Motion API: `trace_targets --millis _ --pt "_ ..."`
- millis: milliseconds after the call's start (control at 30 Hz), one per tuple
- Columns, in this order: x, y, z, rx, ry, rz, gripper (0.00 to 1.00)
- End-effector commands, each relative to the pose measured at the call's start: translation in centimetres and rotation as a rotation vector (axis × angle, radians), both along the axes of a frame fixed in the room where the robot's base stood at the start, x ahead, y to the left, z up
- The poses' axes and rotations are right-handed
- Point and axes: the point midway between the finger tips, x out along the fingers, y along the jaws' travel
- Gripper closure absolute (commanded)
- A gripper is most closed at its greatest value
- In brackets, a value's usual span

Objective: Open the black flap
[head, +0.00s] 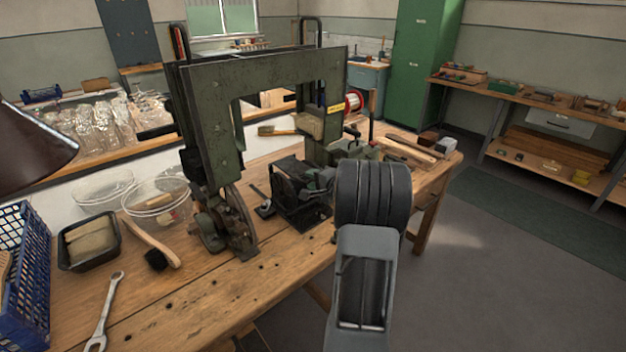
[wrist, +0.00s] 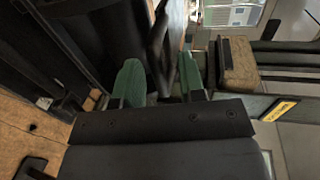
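A black box-like part (head: 300,188) sits at the foot of the green machine in the head view; I cannot tell for sure which of its faces is the flap. In the wrist view my gripper (wrist: 160,70) shows two green fingers standing apart. A thin dark upright bar (wrist: 160,45) shows between or just beyond them, with a gap visible beside it, and I see no clear contact. A large dark panel (wrist: 75,45), possibly the black flap, lies left of the fingers. In the head view I cannot clearly make out the fingertips.
The green machine frame (head: 255,68) rises above the bench (head: 215,300). A black tray (head: 73,263), a hand brush (head: 150,240), a wrench (head: 104,312) and a blue crate (head: 35,280) are left.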

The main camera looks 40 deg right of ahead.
Motion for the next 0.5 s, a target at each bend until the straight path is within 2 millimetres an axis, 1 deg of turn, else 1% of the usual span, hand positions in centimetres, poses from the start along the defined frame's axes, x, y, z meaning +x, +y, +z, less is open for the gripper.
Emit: trace_targets --millis 133,367,500 --pt "0.34 0.00 -0.09 0.000 0.000 0.000 0.63" --pt "0.34 0.00 -0.09 0.000 0.000 0.000 0.63" --pt "0.33 0.00 -0.08 0.000 0.000 0.000 0.77"
